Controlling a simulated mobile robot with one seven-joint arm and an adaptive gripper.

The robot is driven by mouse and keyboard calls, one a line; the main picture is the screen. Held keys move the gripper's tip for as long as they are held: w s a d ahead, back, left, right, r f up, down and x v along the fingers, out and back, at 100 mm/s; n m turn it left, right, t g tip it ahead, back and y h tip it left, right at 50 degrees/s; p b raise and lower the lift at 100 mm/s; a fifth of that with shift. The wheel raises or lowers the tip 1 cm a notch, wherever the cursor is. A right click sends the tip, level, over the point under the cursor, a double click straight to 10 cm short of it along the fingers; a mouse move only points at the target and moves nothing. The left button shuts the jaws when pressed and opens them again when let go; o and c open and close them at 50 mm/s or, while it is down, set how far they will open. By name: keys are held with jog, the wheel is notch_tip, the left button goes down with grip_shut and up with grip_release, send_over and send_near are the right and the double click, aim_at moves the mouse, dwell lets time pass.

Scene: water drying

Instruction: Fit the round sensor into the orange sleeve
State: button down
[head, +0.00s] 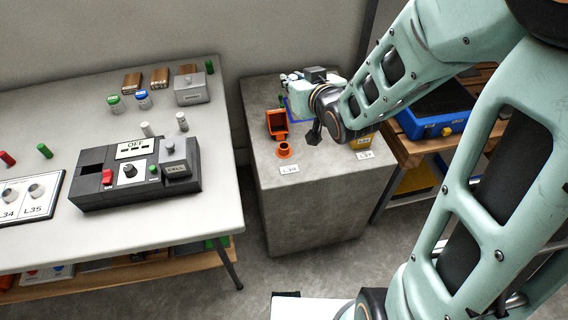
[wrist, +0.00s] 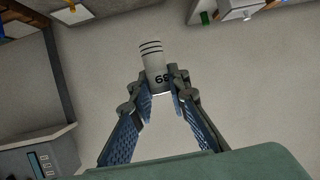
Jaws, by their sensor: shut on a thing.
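In the wrist view, my gripper (wrist: 160,85) is shut on a pale grey cylinder (wrist: 152,58), which looks like the round sensor. It has dark rings near its far end and dark printed characters near the fingertips. In the head view the fingers and the held sensor cannot be made out behind my wrist. The orange sleeve (head: 284,150), a short flanged ring, stands on the grey block (head: 310,188) near its front edge, behind a white label. My wrist is above the block, to the right of the sleeve and apart from it.
An orange open box (head: 278,124) stands just behind the sleeve. A yellow box (head: 362,141) is at the block's right edge. The white table (head: 60,115) at left holds a black control device (head: 135,174) and small cylinders. A blue case (head: 436,112) lies on a wooden bench.

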jog(key=s+a+f+n+g+y+b, duration=0.1)
jog(key=s+a+f+n+y+b, duration=0.2)
jog(key=f+b, duration=0.4)
jog(key=s+a+f+g+b, duration=0.1)
jog(key=s+a+f+b, duration=0.2)
jog(key=a+f+b, duration=0.35)
jog(key=shift+y, duration=0.3)
jog(key=w+d+f, duration=0.2)
jog(key=w+f, duration=0.1)
jog(key=w+d+f, duration=0.2)
jog(key=w+f, duration=0.1)
jog(key=w, duration=0.1)
jog(key=w+d+f, duration=0.2)
jog(key=w+f, duration=0.1)
jog(key=shift+w+d+f, duration=0.35)
jog(key=shift+d+f, duration=0.05)
jog(key=shift+w+d+f, duration=0.1)
jog(key=shift+w+f, duration=0.05)
jog(key=shift+f, duration=0.1)
jog(key=shift+w+f+b, duration=0.15)
jog(key=shift+f+b, duration=0.45)
jog(key=shift+f, duration=1.05)
